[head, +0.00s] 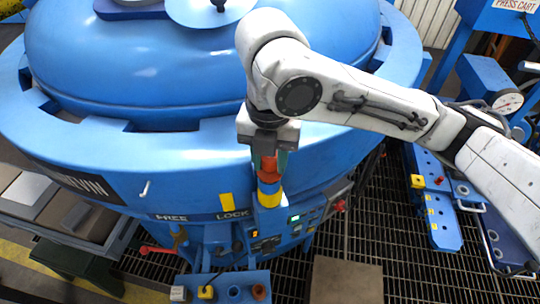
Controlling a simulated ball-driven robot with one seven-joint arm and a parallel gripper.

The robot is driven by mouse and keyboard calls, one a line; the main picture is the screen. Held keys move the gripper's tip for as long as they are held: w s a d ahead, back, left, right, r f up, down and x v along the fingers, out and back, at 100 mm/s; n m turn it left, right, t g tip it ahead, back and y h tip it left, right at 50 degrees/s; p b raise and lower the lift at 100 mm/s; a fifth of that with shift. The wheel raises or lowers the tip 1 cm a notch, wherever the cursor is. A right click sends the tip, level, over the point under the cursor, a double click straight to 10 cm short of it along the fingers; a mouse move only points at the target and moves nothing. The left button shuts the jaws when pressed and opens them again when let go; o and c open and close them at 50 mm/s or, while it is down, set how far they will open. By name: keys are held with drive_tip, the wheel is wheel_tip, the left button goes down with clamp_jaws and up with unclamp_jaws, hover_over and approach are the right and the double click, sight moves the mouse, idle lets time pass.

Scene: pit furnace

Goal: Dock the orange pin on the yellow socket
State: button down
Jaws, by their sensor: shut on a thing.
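My gripper (269,163) points down in front of the blue furnace and is shut on the orange pin (268,176). The pin shows as an orange-red piece between the fingers, upright or nearly so. A yellow ring (269,188) lies directly below it in the picture, above a blue block by the LOCK label. I cannot tell whether pin and ring touch. Another yellow fitting (206,292) sits on a blue block (220,279) at the bottom edge. Which yellow part is the socket is not clear.
The round furnace (150,60) fills the upper left. Beside the ring are a yellow marker (227,205) and a control panel (272,243). A red handle (158,250) sticks out at lower left. A blue plate with fittings (440,235) stands right.

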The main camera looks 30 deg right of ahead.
drive_tip(key=shift+f+b, duration=0.45)
drive_tip(key=shift+f, duration=0.15)
drive_tip(key=c, duration=1)
unclamp_jaws()
drive_tip(key=shift+c, duration=0.2)
wheel_tip(320, 180, up, 6)
drive_tip(key=p, duration=0.5)
drive_tip(key=shift+f, duration=0.1)
drive_tip(key=shift+r+p, duration=0.45)
drive_tip(key=shift+r, duration=2.2)
